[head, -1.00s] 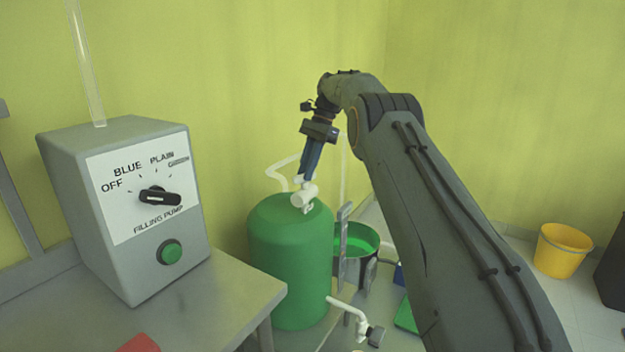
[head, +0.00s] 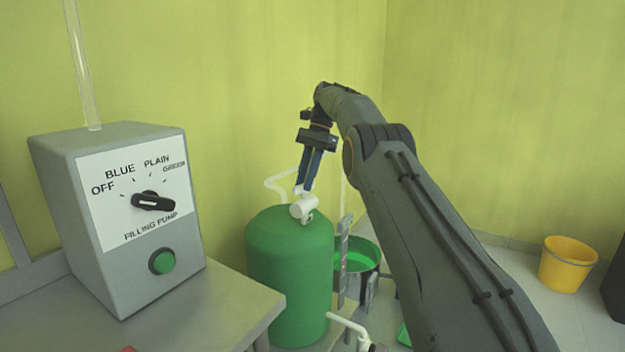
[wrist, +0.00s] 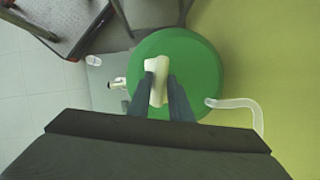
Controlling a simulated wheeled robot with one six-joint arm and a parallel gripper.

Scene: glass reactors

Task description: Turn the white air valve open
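The white air valve (head: 303,209) sits on top of the green tank (head: 288,262), with a short white upright part at its left. It also shows in the wrist view (wrist: 157,82) as a pale bar across the green tank top. My gripper (head: 305,188) points down just above the valve. Its two dark blue fingers are apart, with a visible gap. In the wrist view my gripper (wrist: 161,82) has a fingertip on each side of part of the valve. I cannot tell whether either finger touches it.
A grey filling pump box (head: 118,215) with a black dial and green button stands on a bench at left. A white hose (head: 277,187) curves behind. A yellow bucket (head: 567,264) is on the floor.

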